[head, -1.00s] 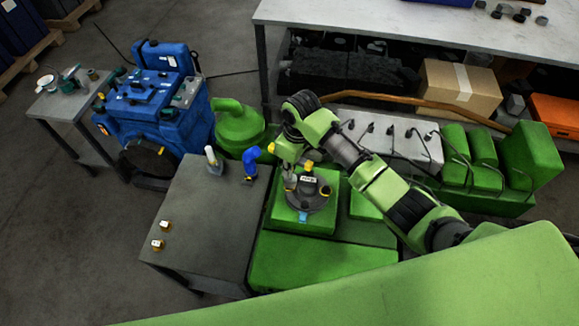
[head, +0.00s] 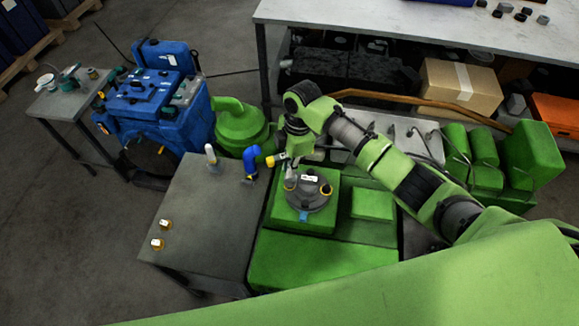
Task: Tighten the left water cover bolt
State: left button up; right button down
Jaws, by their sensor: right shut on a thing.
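The round dark grey water cover (head: 305,197) lies on a green block of the engine. A bolt (head: 326,190) with a yellowish ring stands at its right side. My right gripper (head: 290,184) points down at the left side of the cover, where the left bolt sits. It is shut there, apparently on that bolt, which its fingers mostly hide. I cannot see how deep the bolt sits. My left gripper is not in view.
A grey table (head: 205,222) left of the cover holds two small yellow-and-white pieces (head: 161,234), a white-topped item (head: 211,156) and a blue elbow-shaped item (head: 252,160). A blue machine (head: 157,104) stands behind left. A workbench (head: 400,27) runs along the back.

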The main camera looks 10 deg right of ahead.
jog(key=n+b, duration=0.1)
jog(key=n, duration=0.3)
jog(key=shift+n, duration=0.3)
jog(key=n+g+b, duration=0.1)
jog(key=n+b, duration=0.1)
jog(key=n, duration=0.3)
jog(key=shift+n+h, duration=0.3)
jog(key=shift+n+b, duration=0.3)
jog(key=shift+n, duration=0.5)
jog(key=shift+r, duration=0.1)
jog(key=shift+s+f, duration=0.1)
jog(key=shift+f, duration=0.1)
